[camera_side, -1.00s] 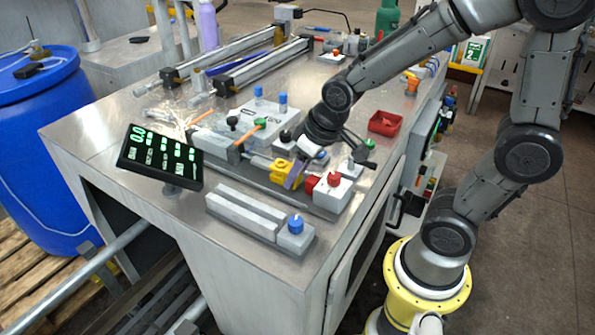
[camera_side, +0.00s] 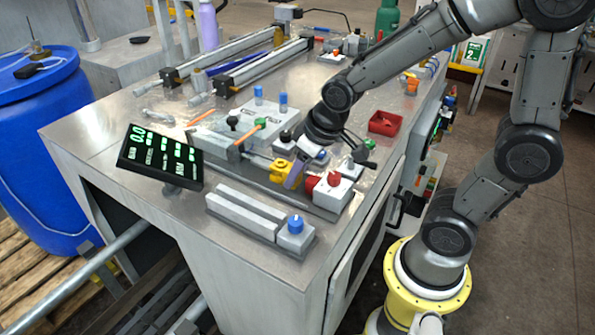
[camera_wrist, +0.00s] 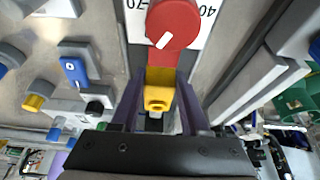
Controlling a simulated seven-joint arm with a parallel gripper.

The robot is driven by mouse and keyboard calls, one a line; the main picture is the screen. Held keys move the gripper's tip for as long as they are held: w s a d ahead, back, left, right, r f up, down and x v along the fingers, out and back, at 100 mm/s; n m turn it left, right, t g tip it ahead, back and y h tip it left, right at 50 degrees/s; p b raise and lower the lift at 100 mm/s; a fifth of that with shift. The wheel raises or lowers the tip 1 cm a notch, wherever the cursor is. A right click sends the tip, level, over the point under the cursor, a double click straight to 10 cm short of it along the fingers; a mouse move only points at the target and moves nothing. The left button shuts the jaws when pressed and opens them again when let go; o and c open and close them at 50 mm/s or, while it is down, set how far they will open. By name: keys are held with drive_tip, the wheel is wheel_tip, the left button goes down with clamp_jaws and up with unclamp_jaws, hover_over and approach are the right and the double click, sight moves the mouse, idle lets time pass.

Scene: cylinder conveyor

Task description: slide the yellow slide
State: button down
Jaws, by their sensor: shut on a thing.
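The yellow slide (camera_side: 279,171) is a small block on the rail of the grey fixture, on the near part of the bench. In the wrist view it (camera_wrist: 158,98) sits between the two purple fingers. My gripper (camera_wrist: 159,104) is shut on it; in the side view the gripper (camera_side: 294,172) comes down from the right, and a finger hides part of the slide. A red piece (camera_wrist: 160,74) lies directly beyond the slide in the wrist view, under the red knob (camera_wrist: 173,24), which also shows in the side view (camera_side: 334,178).
A tilted black display (camera_side: 160,158) with green text stands at the left. A grey block with a blue knob (camera_side: 295,224) lies in front. An orange-tipped lever (camera_side: 250,135) and blue-capped posts are behind the rail. A red tray (camera_side: 384,123) sits to the right.

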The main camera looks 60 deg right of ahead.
sight(282, 165)
drive_tip(key=shift+w+r, duration=0.1)
drive_tip(key=shift+w, duration=0.05)
drive_tip(key=shift+w, duration=1.85)
drive_tip(key=shift+c, duration=2)
unclamp_jaws()
drive_tip(key=shift+s, duration=0.1)
drive_tip(key=v, duration=1.3)
drive_tip(key=shift+s+r, duration=0.2)
drive_tip(key=shift+r, duration=0.1)
